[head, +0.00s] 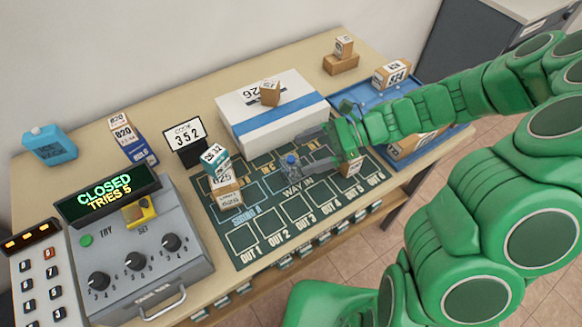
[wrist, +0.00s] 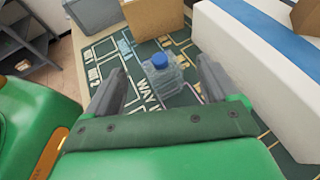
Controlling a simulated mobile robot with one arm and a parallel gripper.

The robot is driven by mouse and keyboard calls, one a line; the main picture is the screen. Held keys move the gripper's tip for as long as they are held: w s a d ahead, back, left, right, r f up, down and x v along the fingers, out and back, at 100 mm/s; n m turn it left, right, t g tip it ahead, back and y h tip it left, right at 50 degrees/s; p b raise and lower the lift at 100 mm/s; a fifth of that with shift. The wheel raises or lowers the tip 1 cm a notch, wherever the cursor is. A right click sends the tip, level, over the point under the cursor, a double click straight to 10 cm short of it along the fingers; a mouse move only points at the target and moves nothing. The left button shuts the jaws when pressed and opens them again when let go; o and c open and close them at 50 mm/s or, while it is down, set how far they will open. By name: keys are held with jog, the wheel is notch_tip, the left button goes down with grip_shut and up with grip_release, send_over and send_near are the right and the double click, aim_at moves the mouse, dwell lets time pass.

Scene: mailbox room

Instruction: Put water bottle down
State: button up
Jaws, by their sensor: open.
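The water bottle (head: 291,166) is small and clear with a blue cap. It stands upright on the green printed mat (head: 250,246), near the words "WAY IN". In the wrist view the bottle (wrist: 164,74) is between and just beyond my two fingers. My gripper (wrist: 162,85) is open, with a visible gap on both sides of the bottle. In the head view my gripper (head: 318,150) reaches in from the right, low over the mat beside the bottle. Whether a finger touches the bottle cannot be told.
A white box with a blue stripe (head: 262,128) stands right behind the bottle. Stacked small boxes (head: 224,184) stand to its left and a brown box (head: 352,166) to its right. A grey control console (head: 150,262) is at the left. A blue tray (head: 352,97) is at the right.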

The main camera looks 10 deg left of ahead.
aim_at(293, 158)
jog(key=shift+x, duration=2.5)
jog(key=c, duration=1.1)
jog(key=shift+r, duration=0.1)
